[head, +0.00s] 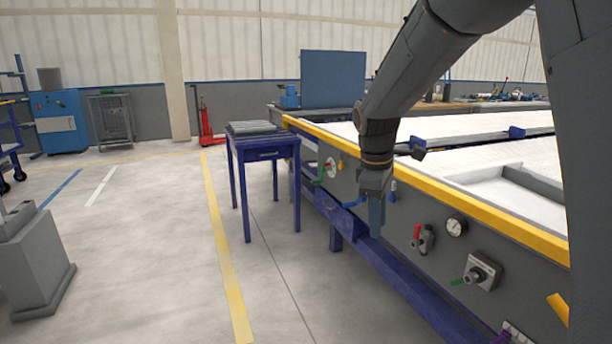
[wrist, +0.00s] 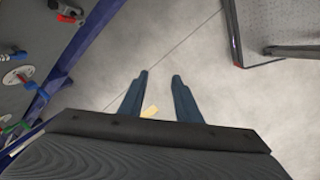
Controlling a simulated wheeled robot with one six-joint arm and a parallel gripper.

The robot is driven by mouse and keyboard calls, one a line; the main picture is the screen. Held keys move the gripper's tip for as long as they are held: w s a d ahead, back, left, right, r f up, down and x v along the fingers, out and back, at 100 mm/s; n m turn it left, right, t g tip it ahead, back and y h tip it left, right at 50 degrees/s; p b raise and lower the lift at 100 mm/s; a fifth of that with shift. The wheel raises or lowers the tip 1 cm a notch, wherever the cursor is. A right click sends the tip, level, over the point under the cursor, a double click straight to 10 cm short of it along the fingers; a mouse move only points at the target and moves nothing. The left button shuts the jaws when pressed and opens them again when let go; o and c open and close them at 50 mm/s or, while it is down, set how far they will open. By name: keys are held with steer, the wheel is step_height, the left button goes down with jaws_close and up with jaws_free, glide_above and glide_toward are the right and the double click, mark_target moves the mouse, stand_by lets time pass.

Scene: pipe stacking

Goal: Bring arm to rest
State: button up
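My gripper (head: 377,214) hangs at the end of my arm, pointing down beside the front side of the long workbench (head: 520,230). In the wrist view my gripper (wrist: 160,76) shows two dark blue fingers standing apart. Only bare floor shows between them, so it is open and empty. In the head view the fingers overlap and their gap is hidden. The bench's front carries valves and a gauge (head: 456,227).
A blue side table (head: 265,152) with a grey ribbed tray (head: 250,127) on it stands left of the bench. A blue rail (head: 400,280) runs low along the bench front. A grey pedestal (head: 35,265) stands at the left. The floor between is clear.

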steer(key=s+a+f+m+y, duration=0.1)
steer(key=s+a+m, duration=0.15)
steer(key=s, duration=0.75)
steer(key=s+a+f+m+g, duration=0.15)
steer(key=s+m, duration=0.25)
steer(key=s, duration=0.6)
steer(key=s+a+m+t+y, duration=0.1)
steer(key=s+a+m, duration=0.15)
steer(key=s, duration=0.75)
steer(key=d+r+m+p, duration=0.3)
steer(key=d+r+p, duration=0.5)
steer(key=p, duration=0.8)
steer(key=shift+d+r+m+h, duration=0.25)
steer(key=shift+d+m+h, duration=0.05)
steer(key=shift+d, duration=0.05)
